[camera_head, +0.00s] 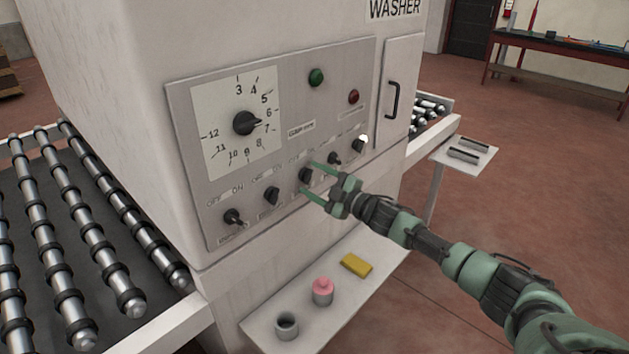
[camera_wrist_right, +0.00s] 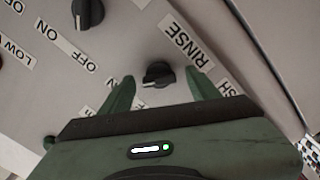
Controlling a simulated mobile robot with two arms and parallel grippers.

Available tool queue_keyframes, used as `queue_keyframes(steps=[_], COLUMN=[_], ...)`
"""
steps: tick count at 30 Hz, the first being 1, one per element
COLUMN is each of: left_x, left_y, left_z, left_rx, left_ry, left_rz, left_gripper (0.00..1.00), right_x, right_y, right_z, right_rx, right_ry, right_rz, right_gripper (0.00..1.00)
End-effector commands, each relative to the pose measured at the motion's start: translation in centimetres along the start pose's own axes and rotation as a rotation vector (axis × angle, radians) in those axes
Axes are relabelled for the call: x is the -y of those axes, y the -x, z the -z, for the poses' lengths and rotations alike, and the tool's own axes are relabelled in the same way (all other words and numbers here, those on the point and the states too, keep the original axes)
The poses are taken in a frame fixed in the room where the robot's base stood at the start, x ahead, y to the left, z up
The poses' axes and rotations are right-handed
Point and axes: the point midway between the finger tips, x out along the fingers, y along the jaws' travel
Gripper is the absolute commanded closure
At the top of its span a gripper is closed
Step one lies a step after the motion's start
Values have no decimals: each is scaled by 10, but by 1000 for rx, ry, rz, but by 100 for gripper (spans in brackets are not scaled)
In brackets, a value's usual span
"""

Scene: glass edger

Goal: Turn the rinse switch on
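The rinse switch (camera_wrist_right: 158,74) is a black rotary knob on the washer's grey control panel, with the RINSE label (camera_wrist_right: 187,42) beside it in the right wrist view. It also shows in the head view (camera_head: 305,175), in the middle of the lower row of switches. My right gripper (camera_head: 310,179) is open at this knob, one finger on each side of it. In the right wrist view gaps show between the knob and both fingers. My left gripper is not in view.
Other black switches (camera_head: 271,195) stand close on both sides in the row. A large dial (camera_head: 245,123), a green button (camera_head: 316,77) and a red button (camera_head: 353,96) are above. A shelf (camera_head: 375,285) below holds a yellow block (camera_head: 356,265) and small containers. Roller conveyors flank the washer.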

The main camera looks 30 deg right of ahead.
Motion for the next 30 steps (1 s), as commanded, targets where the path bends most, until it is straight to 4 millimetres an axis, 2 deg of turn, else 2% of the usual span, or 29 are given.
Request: queue_keyframes(steps=[4, 7, 15, 19, 24, 30], left_x=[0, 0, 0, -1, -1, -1], left_y=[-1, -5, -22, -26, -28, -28], left_z=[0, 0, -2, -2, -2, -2], left_rx=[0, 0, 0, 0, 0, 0], left_ry=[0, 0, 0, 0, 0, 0], left_rz=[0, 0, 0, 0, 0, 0], left_gripper=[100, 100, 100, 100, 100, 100], right_x=[0, 1, 4, 3, 1, 0], right_y=[2, 11, 54, 69, 78, 78], right_z=[-1, -2, -3, -3, -1, 0], right_rx=[0, 2, 1, 1, 0, 0], right_ry=[1, 1, 2, 0, 0, 0], right_rz=[-1, 0, 3, 2, 1, 0], right_gripper=[39, 39, 39, 39, 39, 39])
